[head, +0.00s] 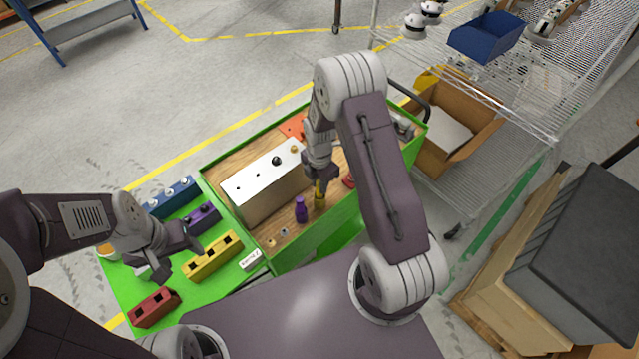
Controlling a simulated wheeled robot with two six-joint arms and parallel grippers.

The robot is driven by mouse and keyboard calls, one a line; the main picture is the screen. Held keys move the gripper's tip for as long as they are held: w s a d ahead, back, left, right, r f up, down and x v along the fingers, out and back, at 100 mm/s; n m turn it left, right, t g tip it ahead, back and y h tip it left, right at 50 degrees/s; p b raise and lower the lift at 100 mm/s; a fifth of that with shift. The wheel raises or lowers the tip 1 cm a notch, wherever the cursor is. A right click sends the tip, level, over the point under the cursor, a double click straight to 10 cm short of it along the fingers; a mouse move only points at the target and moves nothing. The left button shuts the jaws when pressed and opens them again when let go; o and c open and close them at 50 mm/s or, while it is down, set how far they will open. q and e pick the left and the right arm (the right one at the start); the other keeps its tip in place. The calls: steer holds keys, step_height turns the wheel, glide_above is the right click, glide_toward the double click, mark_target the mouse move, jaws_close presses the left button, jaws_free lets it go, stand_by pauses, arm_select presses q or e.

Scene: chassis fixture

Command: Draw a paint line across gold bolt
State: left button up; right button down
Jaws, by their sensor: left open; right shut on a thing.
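A silver box-shaped chassis (262,186) stands on the wooden top of a green cart (330,228). A small gold bolt (294,149) sits on its top face near the far right end, and a black bolt (276,160) is beside it. My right gripper (318,181) is shut on a yellow marker-like object (320,197), just right of the chassis. The fingers hide part of it, and I cannot tell whether it touches the cart top. A purple bottle-shaped object (301,209) stands to its left. My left gripper (181,259) is open and empty over the green mat.
The green mat (119,284) holds blue (172,197), purple (202,217), yellow (212,258) and red (155,307) blocks with holes. Small parts lie on the cart's near corner. A red object (349,181) is right of the marker. A wire shelf and cardboard box stand at right.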

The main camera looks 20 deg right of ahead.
step_height(320, 180, up, 7)
steer(key=p, duration=0.5)
steer(key=shift+f, duration=0.25)
